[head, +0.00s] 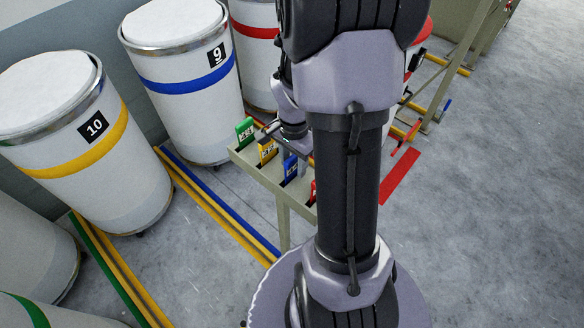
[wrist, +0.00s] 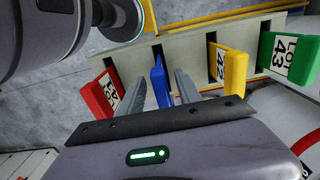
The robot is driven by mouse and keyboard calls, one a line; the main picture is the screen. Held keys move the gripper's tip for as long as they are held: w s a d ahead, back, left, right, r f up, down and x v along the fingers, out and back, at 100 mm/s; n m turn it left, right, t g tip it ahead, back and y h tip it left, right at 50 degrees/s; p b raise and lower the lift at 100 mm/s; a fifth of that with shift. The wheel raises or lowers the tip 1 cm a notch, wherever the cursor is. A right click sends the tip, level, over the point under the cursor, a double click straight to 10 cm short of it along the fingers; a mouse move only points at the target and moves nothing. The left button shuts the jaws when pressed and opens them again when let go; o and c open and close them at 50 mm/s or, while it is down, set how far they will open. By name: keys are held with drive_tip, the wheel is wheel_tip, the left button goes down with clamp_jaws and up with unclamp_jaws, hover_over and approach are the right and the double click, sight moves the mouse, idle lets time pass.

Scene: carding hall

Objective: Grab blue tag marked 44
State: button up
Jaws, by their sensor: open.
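The blue tag (wrist: 160,82) stands in a slot of a cream rack (wrist: 195,45) in the wrist view. Its number does not show there; in the head view the blue tag (head: 290,168) has a white label too small to read. My gripper (wrist: 161,76) is open, with one finger on each side of the blue tag. I cannot tell whether either finger touches it. In the head view my arm hides part of the rack (head: 262,180).
In the wrist view a red tag (wrist: 100,97) stands left of the blue one. A yellow tag marked 42 (wrist: 230,70) and a green tag marked LOT 43 (wrist: 290,57) stand to its right. White drums 9 (head: 185,85) and 10 (head: 90,150) stand left of the rack.

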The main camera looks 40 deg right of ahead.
sight(293, 174)
drive_tip(key=shift+w+d+f, duration=0.1)
drive_tip(key=shift+w+f, duration=0.1)
drive_tip(key=shift+f, duration=1)
drive_tip(key=shift+s, duration=0.1)
drive_tip(key=shift+r, duration=0.1)
drive_tip(key=shift+c, duration=1.3)
clamp_jaws()
